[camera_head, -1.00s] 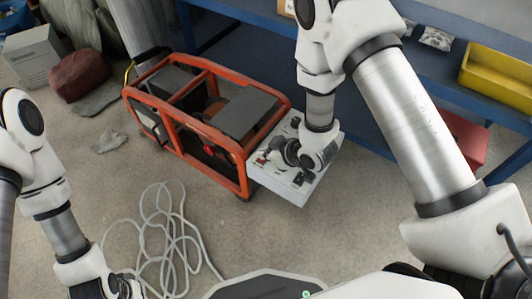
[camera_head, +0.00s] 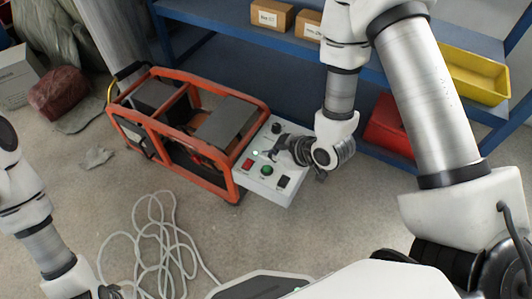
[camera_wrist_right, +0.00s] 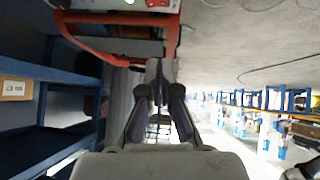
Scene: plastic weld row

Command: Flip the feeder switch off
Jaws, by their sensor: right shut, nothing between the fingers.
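The control box (camera_head: 266,188) is a pale grey panel at the end of the orange-framed machine. On its top are a red button (camera_head: 247,163), a green button (camera_head: 267,170), a black switch (camera_head: 284,182) and a dark round knob (camera_head: 276,128). I cannot tell which is the feeder switch or its position. My right gripper (camera_head: 273,152) is shut and empty, lying sideways over the panel's far right part; contact is unclear. My left gripper (camera_head: 108,292) is cut off at the bottom left.
The orange frame (camera_head: 232,190) adjoins the box on its left. A blue shelf (camera_head: 225,42) stands behind, with a red bin (camera_head: 390,125) and a yellow bin (camera_head: 475,75). A pale cable (camera_head: 150,235) lies loose on the floor.

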